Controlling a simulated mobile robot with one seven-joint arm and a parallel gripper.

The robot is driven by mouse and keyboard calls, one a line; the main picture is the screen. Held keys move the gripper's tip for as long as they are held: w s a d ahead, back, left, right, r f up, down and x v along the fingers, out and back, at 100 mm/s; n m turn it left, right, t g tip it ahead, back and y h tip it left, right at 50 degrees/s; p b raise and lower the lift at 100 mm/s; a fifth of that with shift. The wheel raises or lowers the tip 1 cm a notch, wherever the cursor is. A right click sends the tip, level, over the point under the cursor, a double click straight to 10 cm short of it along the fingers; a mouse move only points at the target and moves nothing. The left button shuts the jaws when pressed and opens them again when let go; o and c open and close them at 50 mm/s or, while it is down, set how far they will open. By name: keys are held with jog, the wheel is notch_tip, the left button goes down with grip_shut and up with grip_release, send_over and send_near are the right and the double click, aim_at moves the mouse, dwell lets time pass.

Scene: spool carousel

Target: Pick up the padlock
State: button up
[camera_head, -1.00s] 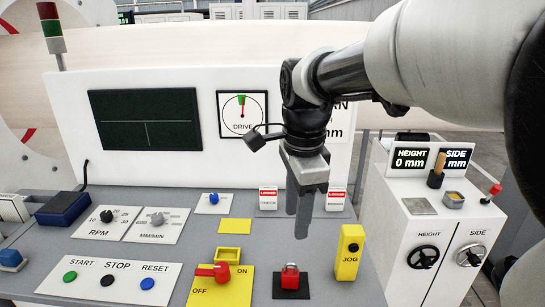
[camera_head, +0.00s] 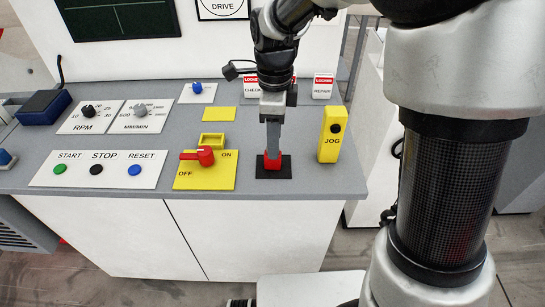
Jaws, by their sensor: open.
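The red padlock (camera_head: 272,165) is on a black square pad (camera_head: 286,172) near the front of the grey console top. My gripper (camera_head: 273,152) points straight down at it, with its fingers at the padlock and hiding its upper part and shackle. The fingers are seen nearly edge-on, one in front of the other. The jaws are open. I cannot tell whether the fingers touch the padlock.
A yellow JOG box (camera_head: 331,134) stands just right of the pad. The red rotary switch (camera_head: 206,156) on its yellow OFF/ON plate is to the left. Lockout tags stand behind my gripper. The console's front edge is close below the pad.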

jog(key=f, duration=0.5)
jog(key=shift+s+a+f, duration=0.1)
jog(key=shift+a+f, duration=0.05)
jog(key=shift+a, duration=0.05)
grip_shut()
